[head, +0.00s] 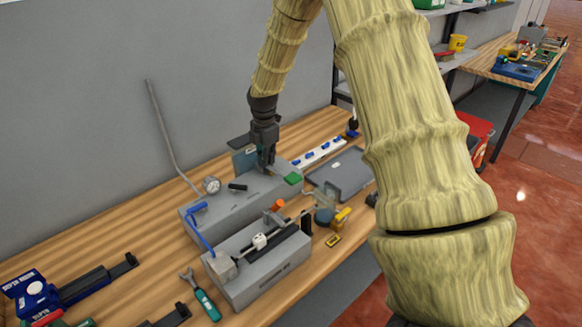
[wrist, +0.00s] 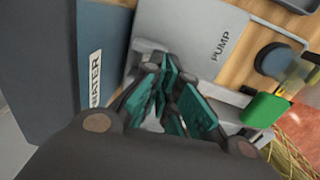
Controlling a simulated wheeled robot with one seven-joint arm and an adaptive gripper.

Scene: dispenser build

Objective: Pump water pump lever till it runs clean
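A grey pump unit (head: 228,207) sits on the wooden bench, with a blue-grey upright panel at its back. In the wrist view the panel (wrist: 93,40) reads "WATER" and a light grey plate (wrist: 190,32) reads "PUMP". A green block (head: 293,178), possibly the lever's grip, lies just right of my gripper; it also shows in the wrist view (wrist: 265,109). My gripper (head: 265,168) points down at the unit's far end, by the panel. Its teal finger pads (wrist: 175,95) are close together. Whether they hold anything is unclear, and the lever's shaft is not clearly visible.
A round gauge (head: 211,185) and a blue hose (head: 199,230) are at the unit's left. A second grey box (head: 258,278) stands in front. A grey tray (head: 340,171) and a white power strip (head: 320,153) lie to the right. Tools crowd the bench's front.

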